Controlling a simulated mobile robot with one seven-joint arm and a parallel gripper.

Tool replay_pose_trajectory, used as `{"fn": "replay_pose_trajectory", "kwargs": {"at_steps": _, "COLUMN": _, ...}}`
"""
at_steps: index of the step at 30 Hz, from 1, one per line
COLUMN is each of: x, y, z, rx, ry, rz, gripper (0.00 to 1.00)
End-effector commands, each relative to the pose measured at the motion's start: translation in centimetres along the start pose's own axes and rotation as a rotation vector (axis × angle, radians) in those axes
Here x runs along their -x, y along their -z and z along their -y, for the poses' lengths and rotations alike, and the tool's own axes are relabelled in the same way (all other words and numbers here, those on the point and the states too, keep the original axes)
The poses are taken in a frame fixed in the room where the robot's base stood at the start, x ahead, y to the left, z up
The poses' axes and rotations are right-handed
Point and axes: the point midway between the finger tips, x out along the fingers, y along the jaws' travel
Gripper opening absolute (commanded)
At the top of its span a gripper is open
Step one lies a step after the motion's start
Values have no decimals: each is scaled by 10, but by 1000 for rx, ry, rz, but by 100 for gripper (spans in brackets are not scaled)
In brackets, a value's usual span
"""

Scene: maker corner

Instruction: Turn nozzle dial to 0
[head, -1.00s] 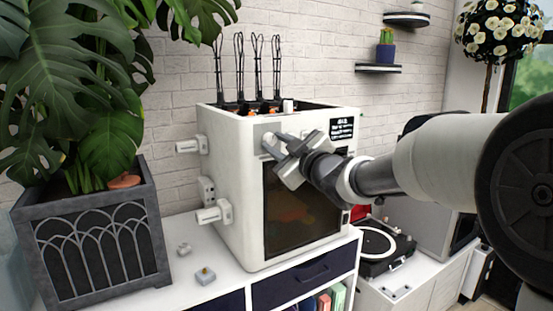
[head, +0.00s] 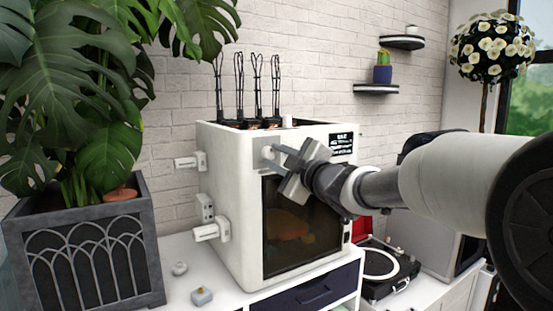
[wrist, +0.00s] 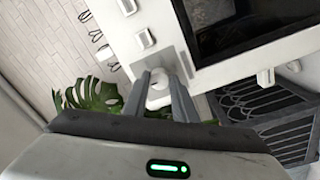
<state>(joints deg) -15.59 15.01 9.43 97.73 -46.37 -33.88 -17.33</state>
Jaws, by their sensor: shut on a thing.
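The white 3D printer (head: 232,215) stands on a white cabinet, with a dark window in its front. The nozzle dial is a small white knob (head: 266,153) on a grey panel at the front's upper left. My gripper (head: 273,152) reaches in from the right with its fingers at that knob. In the wrist view, the white knob (wrist: 158,98) sits between the two grey fingers of my gripper (wrist: 159,80), which are shut on it. I cannot read any marks around the dial, so its setting is unclear.
A planter (head: 85,245) with a large leafy plant stands left of the printer. Small white parts (head: 202,296) lie on the cabinet (head: 185,262). A record player (head: 385,268) is at the right. White fittings (head: 211,230) stick out from the printer's left side.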

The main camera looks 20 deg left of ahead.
Motion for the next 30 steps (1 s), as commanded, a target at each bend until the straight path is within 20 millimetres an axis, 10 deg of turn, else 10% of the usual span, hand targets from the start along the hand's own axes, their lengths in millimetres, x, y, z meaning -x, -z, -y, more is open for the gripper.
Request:
{"fn": "replay_pose_trajectory", "kwargs": {"at_steps": 4, "x": 0, "y": 0, "z": 0, "rx": 1, "ry": 0, "rz": 0, "gripper": 3}}
{"fn": "replay_pose_trajectory", "kwargs": {"at_steps": 5, "x": 0, "y": 0, "z": 0, "rx": 1, "ry": 0, "rz": 0, "gripper": 27}}
{"fn": "replay_pose_trajectory", "kwargs": {"at_steps": 8, "x": 0, "y": 0, "z": 0, "rx": 1, "ry": 0, "rz": 0, "gripper": 44}}
{"fn": "replay_pose_trajectory", "kwargs": {"at_steps": 20, "x": 6, "y": 0, "z": 0, "rx": 0, "ry": 0, "rz": 0, "gripper": 44}}
{"fn": "replay_pose_trajectory", "kwargs": {"at_steps": 30, "x": 77, "y": 1, "z": -3, "rx": 1, "ry": -2, "rz": 3, "gripper": 44}}
